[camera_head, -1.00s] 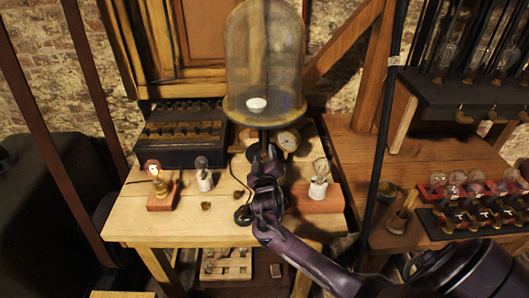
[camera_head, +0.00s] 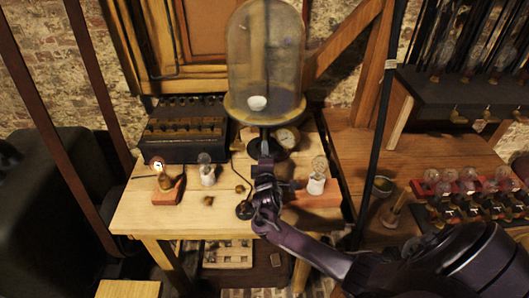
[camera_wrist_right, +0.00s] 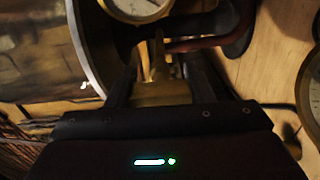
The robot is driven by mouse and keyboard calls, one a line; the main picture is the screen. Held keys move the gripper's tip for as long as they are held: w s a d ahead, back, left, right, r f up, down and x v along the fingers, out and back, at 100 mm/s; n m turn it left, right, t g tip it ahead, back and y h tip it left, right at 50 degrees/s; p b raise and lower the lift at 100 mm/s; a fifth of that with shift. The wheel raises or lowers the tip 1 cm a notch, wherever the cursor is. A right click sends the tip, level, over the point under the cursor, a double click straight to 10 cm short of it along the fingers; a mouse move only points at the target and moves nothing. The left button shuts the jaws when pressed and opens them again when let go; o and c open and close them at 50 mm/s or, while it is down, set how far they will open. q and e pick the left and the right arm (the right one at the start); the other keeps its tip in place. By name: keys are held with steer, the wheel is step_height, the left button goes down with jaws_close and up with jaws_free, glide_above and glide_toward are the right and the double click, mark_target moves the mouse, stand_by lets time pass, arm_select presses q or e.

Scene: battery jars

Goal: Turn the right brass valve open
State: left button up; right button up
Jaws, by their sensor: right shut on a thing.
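My right gripper (camera_head: 264,150) reaches up to the stand under the glass bell jar (camera_head: 265,60). In the right wrist view its two dark fingers (camera_wrist_right: 160,88) are shut on a brass valve (camera_wrist_right: 162,92), a cylindrical body with a thin upright part in front of it. In the head view the gripper hides the valve, so I cannot tell how far it is turned. My left gripper is not in view.
A round gauge (camera_head: 287,137) stands close to the right of my gripper. Bulbs on bases stand on the wooden table (camera_head: 150,218), one at right (camera_head: 317,178) near my wrist. A dark battery box (camera_head: 185,130) is at the back left.

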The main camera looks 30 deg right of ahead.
steer(key=shift+n, duration=0.4)
steer(key=shift+c, duration=0.2)
steer(key=o, duration=1)
steer(key=v, duration=0.7)
steer(key=shift+s+a+b, duration=0.25)
steer(key=shift+s+b, duration=0.1)
